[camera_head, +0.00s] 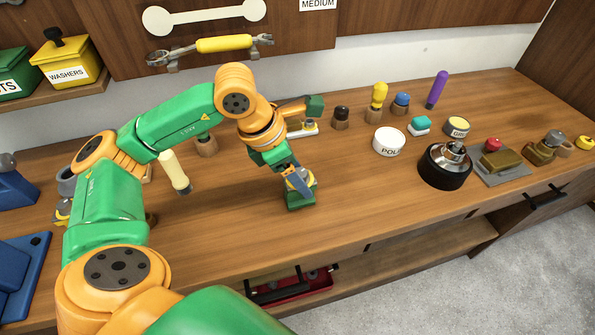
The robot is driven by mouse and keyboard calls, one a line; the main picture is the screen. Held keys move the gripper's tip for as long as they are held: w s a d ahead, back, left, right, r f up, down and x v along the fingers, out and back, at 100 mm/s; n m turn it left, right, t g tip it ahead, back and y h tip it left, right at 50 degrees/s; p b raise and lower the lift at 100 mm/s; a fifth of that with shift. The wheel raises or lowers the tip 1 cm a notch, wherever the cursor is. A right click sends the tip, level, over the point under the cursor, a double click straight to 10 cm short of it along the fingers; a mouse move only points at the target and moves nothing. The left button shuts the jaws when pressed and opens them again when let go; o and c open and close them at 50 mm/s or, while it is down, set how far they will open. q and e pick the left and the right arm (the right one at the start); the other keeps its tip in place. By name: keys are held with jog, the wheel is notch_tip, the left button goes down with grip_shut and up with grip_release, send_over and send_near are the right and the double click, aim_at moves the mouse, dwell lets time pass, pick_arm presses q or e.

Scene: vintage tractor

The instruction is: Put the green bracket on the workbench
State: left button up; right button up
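The small green bracket (301,201) is at the middle of the wooden workbench (235,225), directly below my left gripper (300,186). My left gripper points down, and its fingers appear shut on the top of the bracket, partly hiding it. The bracket's underside is on the bench top or very close above it; I cannot tell which. My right gripper is not in view.
Behind the wrist lies an orange-handled tool (296,110). A white POLISH tin (389,142), a black round pot (445,166) and several small tools stand to the right. A cream-handled tool (175,172) is at left. Bench around the bracket is clear.

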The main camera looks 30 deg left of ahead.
pick_arm(q)
jog(key=shift+r+p, duration=0.3)
jog(key=shift+p, duration=0.05)
jog(key=v, duration=1.1)
jog(key=shift+s+r+p, duration=0.15)
jog(key=shift+r+p, duration=0.2)
jog(key=shift+r, duration=0.05)
jog(key=shift+a, duration=0.15)
